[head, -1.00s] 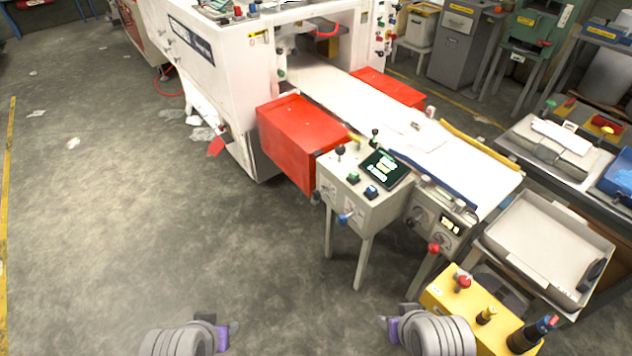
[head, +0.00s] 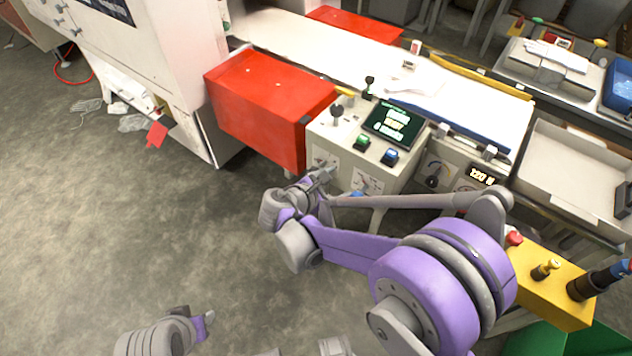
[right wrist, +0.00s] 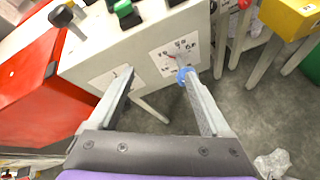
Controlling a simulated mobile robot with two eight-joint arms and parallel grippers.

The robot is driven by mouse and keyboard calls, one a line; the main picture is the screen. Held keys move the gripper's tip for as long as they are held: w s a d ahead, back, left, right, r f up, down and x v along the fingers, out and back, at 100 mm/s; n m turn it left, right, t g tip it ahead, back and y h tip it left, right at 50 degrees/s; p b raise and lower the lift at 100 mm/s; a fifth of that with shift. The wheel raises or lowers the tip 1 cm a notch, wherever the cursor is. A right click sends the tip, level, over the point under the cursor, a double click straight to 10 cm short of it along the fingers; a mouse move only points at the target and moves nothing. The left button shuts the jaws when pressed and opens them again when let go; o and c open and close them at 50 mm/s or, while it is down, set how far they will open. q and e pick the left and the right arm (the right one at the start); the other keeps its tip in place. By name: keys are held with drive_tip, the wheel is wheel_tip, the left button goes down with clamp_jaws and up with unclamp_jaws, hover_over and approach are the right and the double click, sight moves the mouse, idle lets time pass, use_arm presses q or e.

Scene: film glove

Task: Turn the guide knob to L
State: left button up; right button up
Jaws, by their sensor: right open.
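The grey control box (head: 350,148) has two dial plates on its front face. In the right wrist view a blue knob (right wrist: 184,74) sits at the foot of the right dial plate (right wrist: 178,55), beside the tip of my right finger; I cannot tell whether they touch. The left dial plate (right wrist: 121,75) is partly covered by my left finger, and any knob there is hidden. I cannot read which knob is the guide knob. My right gripper (head: 322,176) is open and empty at the box front. My left gripper (head: 207,320) is low at the left, away from the box.
A red cabinet (head: 262,105) stands directly left of the box. A black ball-topped lever (head: 337,112), green button (head: 362,143), blue button (head: 389,157) and screen (head: 395,121) are on top. A yellow box (head: 545,285) stands at right.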

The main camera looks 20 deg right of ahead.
drive_tip(key=w+a+f+n+t+h+b, duration=0.25)
drive_tip(key=w+a+f+n, duration=0.2)
drive_tip(key=f, duration=0.25)
drive_tip(key=n+t+h+b, duration=0.2)
drive_tip(key=n+b, duration=0.1)
drive_tip(key=n, duration=0.1)
approach(319, 168)
use_arm(q)
wheel_tip(319, 168, down, 9)
drive_tip(key=w, duration=0.1)
drive_tip(key=shift+a+b, duration=0.15)
drive_tip(key=shift+b, duration=0.25)
use_arm(e)
drive_tip(key=shift+y, duration=0.25)
drive_tip(key=x, duration=0.8)
drive_tip(key=shift+w+d+f, duration=0.2)
drive_tip(key=shift+w+d, duration=0.05)
drive_tip(key=shift+w, duration=0.05)
drive_tip(key=shift+c, duration=0.2)
clamp_jaws()
use_arm(q)
drive_tip(key=shift+w, duration=0.1)
